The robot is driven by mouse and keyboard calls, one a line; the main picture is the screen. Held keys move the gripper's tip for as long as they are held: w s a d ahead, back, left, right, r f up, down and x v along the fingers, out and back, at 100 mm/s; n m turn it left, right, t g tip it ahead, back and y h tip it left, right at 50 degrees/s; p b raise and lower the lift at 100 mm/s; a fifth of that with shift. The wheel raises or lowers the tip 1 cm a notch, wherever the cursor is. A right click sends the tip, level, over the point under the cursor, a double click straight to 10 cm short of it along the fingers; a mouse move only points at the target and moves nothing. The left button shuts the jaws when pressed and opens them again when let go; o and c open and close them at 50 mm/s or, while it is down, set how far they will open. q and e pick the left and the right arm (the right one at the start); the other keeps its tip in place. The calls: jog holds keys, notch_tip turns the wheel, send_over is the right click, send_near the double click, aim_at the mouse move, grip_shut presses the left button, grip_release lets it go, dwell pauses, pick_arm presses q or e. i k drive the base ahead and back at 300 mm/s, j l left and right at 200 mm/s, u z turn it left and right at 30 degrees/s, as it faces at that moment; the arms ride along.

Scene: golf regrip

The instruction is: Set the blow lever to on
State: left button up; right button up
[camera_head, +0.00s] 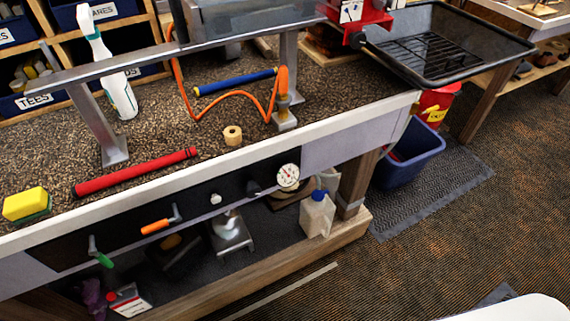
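A black control panel (190,191) is set in the front of the workbench. It bears a lever with an orange handle (155,227), which points left from its pivot and lies nearly flat. Further left is a lever with a green handle (104,261), which slopes down to the right. I see no readable label telling which one is the blow lever. A round white gauge (288,177), a black knob (253,187) and a small white knob (215,199) are at the panel's right. Neither of my grippers is in view.
A red grip (135,173), yellow sponge (25,203), tape roll (233,135) and blue grip (235,82) lie on the bench top. An orange coiled hose (212,107) stands behind. A lower shelf holds a white jug (317,213).

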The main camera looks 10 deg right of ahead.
aim_at(93, 251)
jog(key=u, duration=1.35)
